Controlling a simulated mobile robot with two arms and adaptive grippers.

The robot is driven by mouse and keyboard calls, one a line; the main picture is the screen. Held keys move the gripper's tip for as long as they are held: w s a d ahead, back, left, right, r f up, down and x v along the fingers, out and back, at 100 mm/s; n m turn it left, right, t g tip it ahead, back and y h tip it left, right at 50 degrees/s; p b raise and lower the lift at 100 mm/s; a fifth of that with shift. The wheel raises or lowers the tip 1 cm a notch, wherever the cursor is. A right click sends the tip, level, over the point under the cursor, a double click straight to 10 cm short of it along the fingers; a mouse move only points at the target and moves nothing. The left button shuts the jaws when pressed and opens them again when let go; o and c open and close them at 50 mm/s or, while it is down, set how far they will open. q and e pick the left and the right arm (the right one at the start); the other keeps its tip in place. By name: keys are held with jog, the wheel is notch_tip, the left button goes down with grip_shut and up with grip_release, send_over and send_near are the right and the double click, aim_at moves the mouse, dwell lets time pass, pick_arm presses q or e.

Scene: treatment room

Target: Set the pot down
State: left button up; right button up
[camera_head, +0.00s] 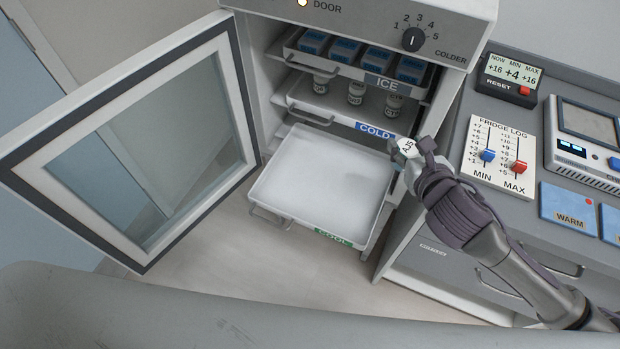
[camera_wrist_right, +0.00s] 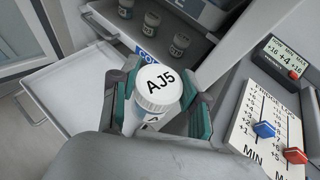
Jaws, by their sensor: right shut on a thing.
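In the head view, the pot (camera_head: 408,149) and the right gripper (camera_head: 415,156) are at the right edge of the open fridge, beside the bottom drawer. The bottom drawer (camera_head: 270,205), labelled COOL, is pulled out and empty. The middle shelf (camera_head: 300,105), labelled COLD, holds several small pots (camera_head: 355,93). My left gripper is in neither view.
The fridge door (camera_head: 135,150) stands open at the left. The top drawer, labelled ICE (camera_head: 380,83), holds blue packs. On the right counter are a fridge log board (camera_head: 497,165) with sliders, a temperature display (camera_head: 508,78) and a blue WARM pack (camera_head: 568,215).

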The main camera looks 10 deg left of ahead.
jog(key=w+a+f+n+y+b, duration=0.2)
jog(key=w+a+f+b, duration=0.15)
jog(key=f, duration=0.65)
jog(key=g+y+b, duration=0.1)
jog(key=b, duration=0.2)
send_over(326, 204)
notch_tip(326, 204, down, 11)
notch_tip(326, 204, down, 3)
jog(key=shift+f+n+b, duration=0.2)
jog(key=shift+n+b, duration=0.1)
jog(key=shift+b, duration=0.05)
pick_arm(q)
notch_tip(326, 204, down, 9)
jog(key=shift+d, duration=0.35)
pick_arm(e)
jog(key=shift+f, duration=0.3)
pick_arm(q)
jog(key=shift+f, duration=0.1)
pick_arm(e)
jog(key=shift+f, duration=0.1)
jog(key=o, duration=1.1)
jog(key=shift+o, duration=0.2)
